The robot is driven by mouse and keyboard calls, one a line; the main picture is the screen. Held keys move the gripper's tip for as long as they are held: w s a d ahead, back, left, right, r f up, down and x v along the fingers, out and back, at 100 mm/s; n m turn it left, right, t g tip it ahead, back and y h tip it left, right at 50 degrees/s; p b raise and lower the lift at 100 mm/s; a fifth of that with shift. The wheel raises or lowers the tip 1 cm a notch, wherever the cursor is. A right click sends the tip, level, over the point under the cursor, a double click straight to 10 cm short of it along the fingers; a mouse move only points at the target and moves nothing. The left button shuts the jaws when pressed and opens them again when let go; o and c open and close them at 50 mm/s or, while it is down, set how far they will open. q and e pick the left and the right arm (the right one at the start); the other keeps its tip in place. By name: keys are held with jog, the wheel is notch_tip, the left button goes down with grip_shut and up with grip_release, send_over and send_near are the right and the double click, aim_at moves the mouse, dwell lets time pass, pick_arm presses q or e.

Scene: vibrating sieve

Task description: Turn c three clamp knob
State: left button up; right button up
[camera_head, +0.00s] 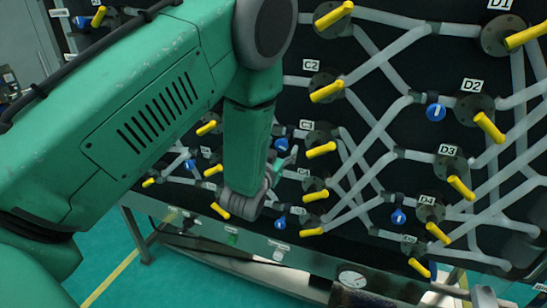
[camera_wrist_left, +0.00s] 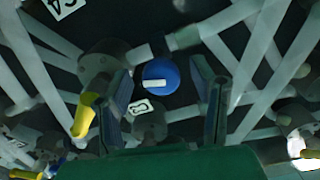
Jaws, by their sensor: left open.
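The C3 label (camera_head: 307,125) marks a valve with a yellow handle (camera_head: 320,150) on the dark panel. A blue clamp knob (camera_head: 280,130) sits just left of that label, partly hidden by my arm. My left gripper (camera_head: 285,163) is beside the panel below the blue knob, partly hidden by its own wrist. In the left wrist view, my left gripper (camera_wrist_left: 160,72) is open and empty. A round blue knob (camera_wrist_left: 158,75) with a white bar appears between its two fingers, apart from both. A small white label (camera_wrist_left: 144,107) lies just below the knob; its text is hard to read.
Grey pipes cross the panel, with several yellow handles such as the one at D2 (camera_head: 489,127). Other blue knobs (camera_head: 435,112) sit on pipes to the right. In the wrist view, a yellow handle (camera_wrist_left: 84,115) stands close beside the left finger. A gauge (camera_head: 352,279) is below.

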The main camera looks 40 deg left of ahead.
pick_arm(q)
jog(key=v, duration=1.1)
pick_arm(e)
jog(key=shift+w, duration=0.15)
